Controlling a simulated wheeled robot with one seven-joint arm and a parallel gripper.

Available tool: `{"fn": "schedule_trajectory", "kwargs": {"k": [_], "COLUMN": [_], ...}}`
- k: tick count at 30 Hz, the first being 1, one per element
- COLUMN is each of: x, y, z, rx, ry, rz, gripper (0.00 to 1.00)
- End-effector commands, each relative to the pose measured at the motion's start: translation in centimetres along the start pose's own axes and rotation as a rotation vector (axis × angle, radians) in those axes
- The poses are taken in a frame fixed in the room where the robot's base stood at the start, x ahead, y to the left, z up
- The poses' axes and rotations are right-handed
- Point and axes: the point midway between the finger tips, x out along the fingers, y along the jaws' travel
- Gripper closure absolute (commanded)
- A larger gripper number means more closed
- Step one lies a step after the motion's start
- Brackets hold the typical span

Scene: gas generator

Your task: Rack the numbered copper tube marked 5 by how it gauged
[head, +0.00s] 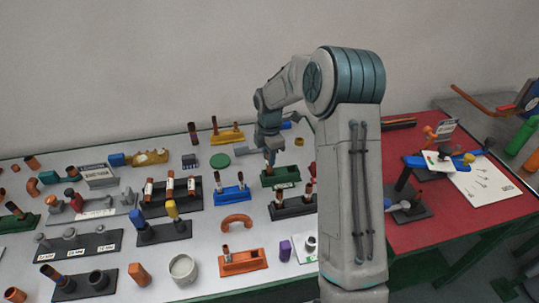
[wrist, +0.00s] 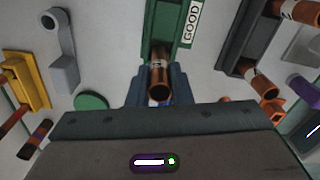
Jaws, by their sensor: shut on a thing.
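My gripper (head: 270,158) points down over the green rack (head: 281,179) in the head view. In the wrist view its blue-grey fingers (wrist: 160,97) are closed on a copper tube (wrist: 160,82). The tube has a white label whose number I cannot read clearly. It stands against the end of the green rack (wrist: 157,22), which bears a white plate reading GOOD (wrist: 193,20). I cannot tell whether the tube's far end sits in the rack or is held just above it.
A dark rack with copper tubes (head: 292,208) stands close by, also showing in the wrist view (wrist: 250,30). A blue rack (head: 231,195) is to its left, and a yellow rack (head: 226,136) and green disc (head: 219,161) lie behind. The red table (head: 460,225) is right of my arm.

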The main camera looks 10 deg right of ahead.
Motion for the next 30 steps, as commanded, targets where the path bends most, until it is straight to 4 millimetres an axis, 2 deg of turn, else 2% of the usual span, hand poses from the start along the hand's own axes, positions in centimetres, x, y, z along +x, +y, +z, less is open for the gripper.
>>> {"fn": "schedule_trajectory", "kwargs": {"k": [27,28,30], "x": [2.9,2.8,2.7], "y": [0.0,0.0,0.0], "z": [0.0,0.0,0.0], "rx": [0.000,0.000,0.000], "ry": [0.001,0.001,0.000], "rz": [0.000,0.000,0.000], "gripper": [0.97,0.75,0.56]}}
